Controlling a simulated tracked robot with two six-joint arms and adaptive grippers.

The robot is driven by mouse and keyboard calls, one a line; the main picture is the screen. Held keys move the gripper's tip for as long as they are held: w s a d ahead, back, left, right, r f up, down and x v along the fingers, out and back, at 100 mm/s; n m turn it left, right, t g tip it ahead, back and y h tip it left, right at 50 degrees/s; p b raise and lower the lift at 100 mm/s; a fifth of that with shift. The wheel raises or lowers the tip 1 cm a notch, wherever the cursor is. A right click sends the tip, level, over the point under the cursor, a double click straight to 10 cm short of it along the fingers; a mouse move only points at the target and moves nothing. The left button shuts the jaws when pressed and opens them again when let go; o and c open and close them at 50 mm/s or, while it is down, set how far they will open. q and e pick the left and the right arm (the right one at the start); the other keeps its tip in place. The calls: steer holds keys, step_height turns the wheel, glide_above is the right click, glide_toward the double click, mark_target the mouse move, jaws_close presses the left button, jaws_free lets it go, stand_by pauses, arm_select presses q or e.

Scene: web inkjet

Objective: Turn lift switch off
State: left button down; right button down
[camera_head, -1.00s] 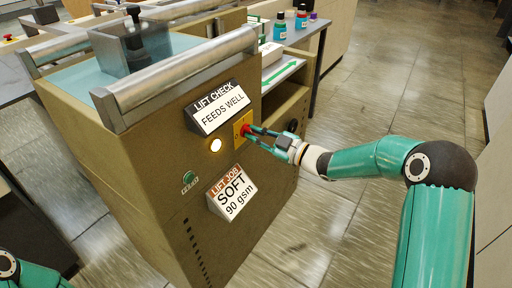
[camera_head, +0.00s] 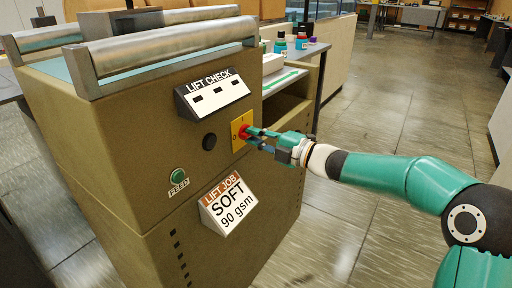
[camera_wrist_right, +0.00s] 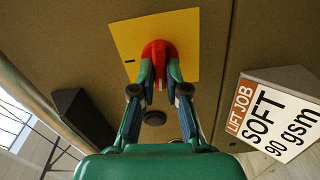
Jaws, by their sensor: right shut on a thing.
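The lift switch is a red knob (camera_head: 244,132) on a yellow plate (camera_head: 237,141) on the front of the tan machine (camera_head: 120,165). My right gripper (camera_head: 256,138) is shut on the red knob, reaching in from the right. In the wrist view the two fingertips (camera_wrist_right: 160,88) hold the sides of the red knob (camera_wrist_right: 158,56) in front of the yellow plate (camera_wrist_right: 185,35). A round lamp (camera_head: 209,141) left of the switch is dark. The LIFT CHECK display (camera_head: 213,95) shows only dashes. My left gripper is not in view.
The LIFT JOB sign (camera_head: 228,204) reads SOFT 90 gsm and juts out below the switch. A green button (camera_head: 178,175) is at its left. Small bottles (camera_head: 290,44) stand on a shelf behind. The floor (camera_head: 385,120) at right is clear.

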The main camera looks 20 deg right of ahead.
steer(key=shift+a+f+n+b, duration=0.15)
steer(key=shift+f+n+b, duration=0.15)
steer(key=shift+n+b, duration=0.45)
steer(key=c, duration=1.2)
jaws_free()
steer(key=shift+r, duration=0.15)
steer(key=shift+s+d, duration=0.1)
steer(key=shift+d, duration=0.1)
